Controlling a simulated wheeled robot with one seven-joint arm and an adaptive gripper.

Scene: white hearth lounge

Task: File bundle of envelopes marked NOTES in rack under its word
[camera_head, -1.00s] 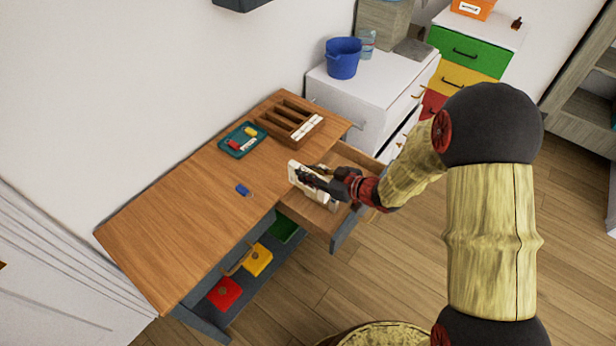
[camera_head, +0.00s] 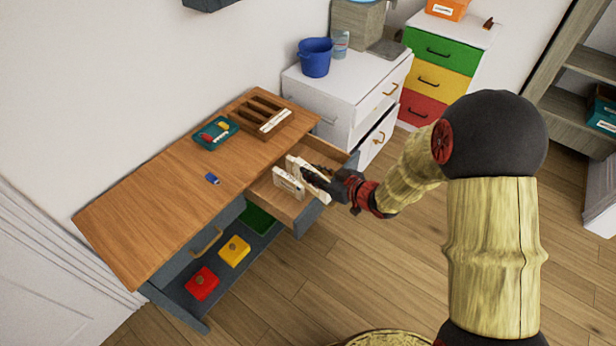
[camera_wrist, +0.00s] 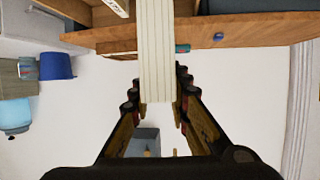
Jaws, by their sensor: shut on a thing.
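My gripper (camera_head: 318,179) is shut on a white bundle of envelopes (camera_head: 303,170) at the open drawer (camera_head: 267,192) of the wooden desk. In the wrist view the held bundle (camera_wrist: 156,45) is a pale, lined stack between the two fingers. Its word cannot be read. Another white bundle (camera_head: 288,184) shows beside it, at the drawer; whether it touches the held one is unclear. The brown slotted rack (camera_head: 252,117) stands at the desk's far right end, with a white label strip (camera_head: 275,121) along its front; its words are too small to read.
A teal tray (camera_head: 206,142) with small red and yellow items and a blue block (camera_head: 212,179) lie on the desk (camera_head: 165,198). Yellow (camera_head: 234,250) and red (camera_head: 202,283) boxes sit on the shelf below. A white cabinet (camera_head: 345,88) with a blue bucket (camera_head: 315,57) stands beyond the rack.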

